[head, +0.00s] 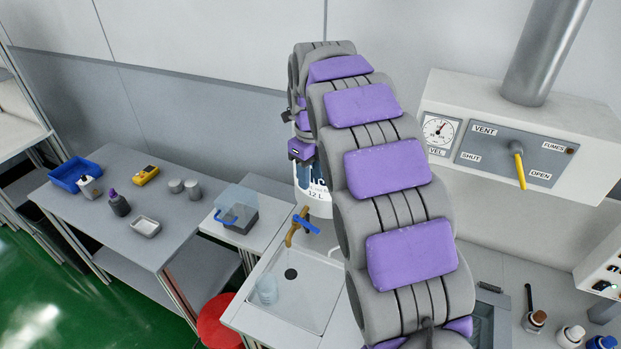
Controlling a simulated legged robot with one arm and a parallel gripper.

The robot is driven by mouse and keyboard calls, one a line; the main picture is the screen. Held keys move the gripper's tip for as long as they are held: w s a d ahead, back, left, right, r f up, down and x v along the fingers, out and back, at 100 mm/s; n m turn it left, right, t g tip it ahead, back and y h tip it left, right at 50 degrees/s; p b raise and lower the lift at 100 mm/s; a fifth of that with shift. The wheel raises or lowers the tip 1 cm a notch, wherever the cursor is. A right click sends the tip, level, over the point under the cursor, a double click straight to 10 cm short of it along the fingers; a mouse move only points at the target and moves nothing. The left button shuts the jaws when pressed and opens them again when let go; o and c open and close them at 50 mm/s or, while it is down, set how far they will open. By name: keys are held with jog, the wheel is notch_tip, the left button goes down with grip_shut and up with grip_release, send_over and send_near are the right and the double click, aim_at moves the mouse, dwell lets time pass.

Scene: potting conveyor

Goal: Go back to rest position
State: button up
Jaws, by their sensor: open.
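My arm, grey with purple pads, rises from the bottom of the head view, arches over and hangs down at its far end. My gripper (304,172) is at that far end, pointing down in front of a white container marked 12 L (319,197). It is small and partly hidden by the arm, and its jaws are open. I see nothing held in it. I cannot tell whether it touches the container.
A sink (312,300) with a brass, blue-handled tap (299,226) lies below. A vent box (530,135) with a yellow lever is at right, above several bottles. A side table (165,240) at left holds a blue tray (75,174). A red stool (218,322) stands in front.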

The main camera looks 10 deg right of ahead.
dwell(0.3)
jog(key=s+f+n, duration=0.2)
jog(key=s+n, duration=0.7)
jog(key=s, duration=0.4)
jog(key=s+d+f+n+g+b, duration=0.1)
jog(key=s+f+n, duration=0.1)
jog(key=s+n, duration=0.7)
jog(key=s+f+n+b, duration=0.1)
jog(key=s+f+n, duration=0.1)
jog(key=s+n, duration=0.8)
jog(key=s, duration=0.8)
jog(key=shift+d+f+g, duration=0.25)
jog(key=shift+f+g, duration=0.05)
jog(key=shift+g, duration=0.1)
jog(key=shift+o, duration=0.5)
jog(key=shift+s+f+n, duration=0.15)
jog(key=shift+s+n, duration=0.15)
jog(key=shift+s, duration=0.05)
